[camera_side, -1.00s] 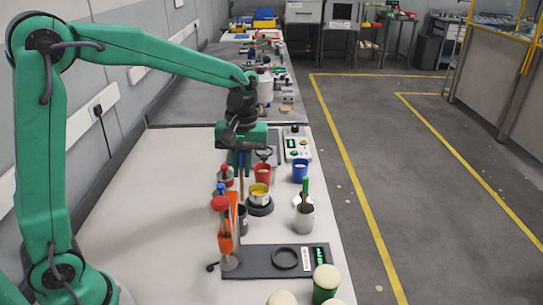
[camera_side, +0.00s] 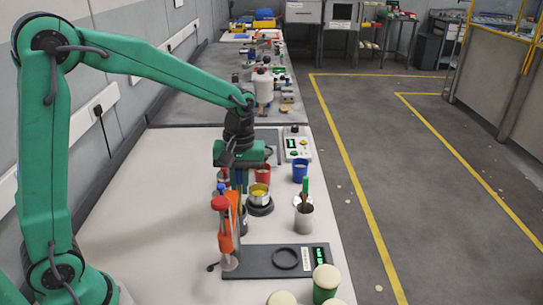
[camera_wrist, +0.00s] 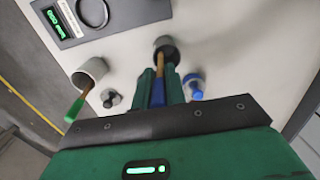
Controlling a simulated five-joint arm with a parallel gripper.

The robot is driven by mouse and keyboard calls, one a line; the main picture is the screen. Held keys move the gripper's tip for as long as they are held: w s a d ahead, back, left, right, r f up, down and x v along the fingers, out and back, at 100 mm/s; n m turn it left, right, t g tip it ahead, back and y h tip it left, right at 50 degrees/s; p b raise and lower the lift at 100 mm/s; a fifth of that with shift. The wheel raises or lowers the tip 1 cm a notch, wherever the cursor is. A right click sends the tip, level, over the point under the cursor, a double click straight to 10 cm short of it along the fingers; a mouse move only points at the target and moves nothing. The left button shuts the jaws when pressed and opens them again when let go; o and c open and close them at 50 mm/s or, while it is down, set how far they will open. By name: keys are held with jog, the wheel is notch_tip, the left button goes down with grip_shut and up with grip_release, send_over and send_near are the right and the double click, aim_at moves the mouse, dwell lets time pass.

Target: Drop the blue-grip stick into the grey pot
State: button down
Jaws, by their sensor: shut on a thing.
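The blue-grip stick (camera_wrist: 157,94) is held between the green fingers of my gripper (camera_wrist: 159,82), which is shut on its blue grip. Its wooden end points down at the mouth of a dark grey pot (camera_wrist: 167,41) in the wrist view. I cannot tell how far the tip is inside the rim. In the side view my gripper (camera_side: 238,176) is above that dark pot (camera_side: 244,219), which is partly hidden behind an orange stand. A lighter grey pot (camera_side: 304,222) to the right holds a green-grip stick (camera_side: 305,188); it also shows in the wrist view (camera_wrist: 92,70).
The orange stand (camera_side: 227,235) with a red top is close in front of the dark pot. A yellow-filled cup (camera_side: 259,191) on a black base, a red cup (camera_side: 263,170) and a blue cup (camera_side: 300,173) are nearby. The bench's left side is clear.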

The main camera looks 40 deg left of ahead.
jog(key=shift+f, duration=1.2)
jog(key=c, duration=1.4)
grip_release()
jog(key=shift+o, duration=0.2)
jog(key=shift+r, duration=0.1)
jog(key=shift+w+r, duration=0.15)
jog(key=shift+r, duration=1.75)
jog(key=shift+w+r, duration=0.1)
jog(key=shift+r, duration=1.8)
